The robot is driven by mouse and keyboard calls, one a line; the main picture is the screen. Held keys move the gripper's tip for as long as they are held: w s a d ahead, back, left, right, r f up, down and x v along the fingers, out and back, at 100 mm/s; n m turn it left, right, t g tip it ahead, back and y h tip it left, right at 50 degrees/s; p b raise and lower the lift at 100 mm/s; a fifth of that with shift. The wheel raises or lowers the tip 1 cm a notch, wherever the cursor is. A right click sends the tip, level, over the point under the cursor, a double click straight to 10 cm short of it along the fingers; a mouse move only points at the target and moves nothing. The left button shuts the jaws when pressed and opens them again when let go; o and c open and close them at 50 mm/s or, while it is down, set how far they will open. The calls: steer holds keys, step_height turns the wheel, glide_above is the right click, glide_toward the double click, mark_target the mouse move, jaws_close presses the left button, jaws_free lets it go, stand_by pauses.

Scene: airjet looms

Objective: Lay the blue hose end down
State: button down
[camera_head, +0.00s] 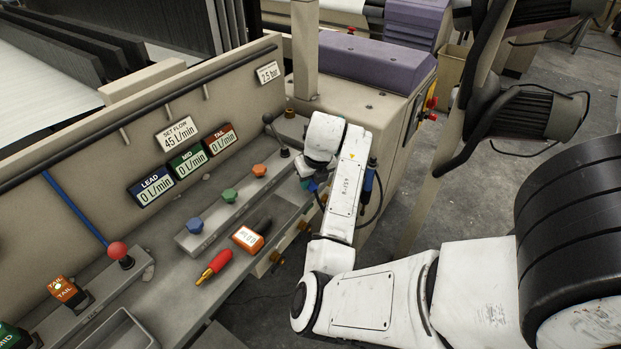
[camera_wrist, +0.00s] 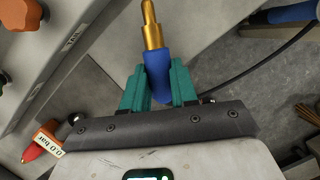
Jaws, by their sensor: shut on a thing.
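The blue hose end has a blue sleeve (camera_wrist: 159,78) and a stepped brass tip (camera_wrist: 152,32). My gripper's teal fingers (camera_wrist: 158,90) are shut on the blue sleeve in the wrist view, one on each side, with the brass tip pointing up the picture. In the head view my gripper (camera_head: 312,186) is at the right end of the grey ledge, mostly hidden behind my white wrist; a bit of blue shows there. A dark hose (camera_wrist: 250,72) runs off to the upper right in the wrist view.
A red hose end (camera_head: 214,266) with a brass tip lies on the ledge (camera_head: 172,290) beside an orange gauge (camera_head: 248,239). Blue (camera_head: 195,225), green (camera_head: 229,195) and orange (camera_head: 259,170) knobs stand on a raised strip behind. Brass fittings (camera_head: 305,226) line the ledge's front edge.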

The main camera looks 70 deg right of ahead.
steer(key=shift+f+b, duration=0.45)
steer(key=shift+f, duration=0.35)
steer(key=c, duration=0.7)
jaws_free()
steer(key=shift+o, duration=0.2)
steer(key=o, duration=0.5)
steer(key=shift+r, duration=0.15)
step_height(320, 180, up, 7)
steer(key=p, duration=0.7)
